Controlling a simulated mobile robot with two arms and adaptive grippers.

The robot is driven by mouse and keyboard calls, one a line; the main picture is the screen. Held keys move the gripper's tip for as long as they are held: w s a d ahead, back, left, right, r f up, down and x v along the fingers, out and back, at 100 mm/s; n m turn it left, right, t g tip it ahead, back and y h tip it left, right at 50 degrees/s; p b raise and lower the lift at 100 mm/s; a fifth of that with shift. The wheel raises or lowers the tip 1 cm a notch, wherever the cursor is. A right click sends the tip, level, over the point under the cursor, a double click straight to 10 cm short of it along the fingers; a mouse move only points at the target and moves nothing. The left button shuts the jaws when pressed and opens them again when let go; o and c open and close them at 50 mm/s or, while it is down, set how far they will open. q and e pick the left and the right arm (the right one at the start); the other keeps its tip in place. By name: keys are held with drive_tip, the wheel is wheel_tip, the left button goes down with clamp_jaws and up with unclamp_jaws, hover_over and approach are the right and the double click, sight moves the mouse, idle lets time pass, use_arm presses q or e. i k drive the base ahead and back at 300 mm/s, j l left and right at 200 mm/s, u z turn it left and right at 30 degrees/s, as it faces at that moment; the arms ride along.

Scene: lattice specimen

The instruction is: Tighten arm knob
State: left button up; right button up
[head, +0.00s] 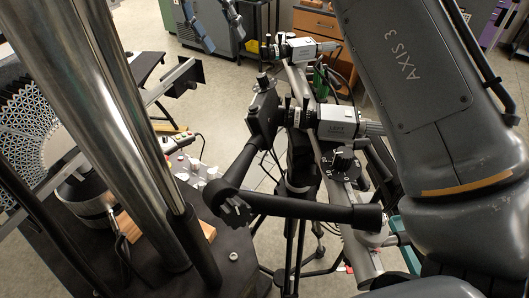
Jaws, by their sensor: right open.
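The black articulated arm has one link rising to a dark block (264,112) and another link (310,207) running right to the rail. The dark lobed arm knob (235,211) sits at the elbow between these links, low and left of centre. Whether it is tight cannot be seen. My right gripper (224,40) shows at the top edge, with two blue-grey fingers spread apart and nothing between them. It is well above the knob in the picture and not touching it. My left gripper is not in view.
Two white-and-black cameras, one labelled LEFT (342,122) and one farther back (302,48), sit along a grey rail. A testing frame's thick metal column (125,130) stands left. A patterned lattice specimen (30,120) is at the left edge. My right arm fills the right side.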

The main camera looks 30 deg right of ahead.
sight(236, 213)
drive_tip(key=k+l, duration=0.2)
drive_tip(key=l, duration=0.2)
drive_tip(key=k+l, duration=0.2)
drive_tip(key=l, duration=0.2)
drive_tip(key=k+l, duration=0.2)
drive_tip(key=l, duration=0.2)
drive_tip(key=k+l, duration=0.2)
drive_tip(key=l, duration=0.2)
drive_tip(key=k+l, duration=0.2)
drive_tip(key=l, duration=0.2)
drive_tip(key=k+l, duration=0.2)
drive_tip(key=l, duration=0.2)
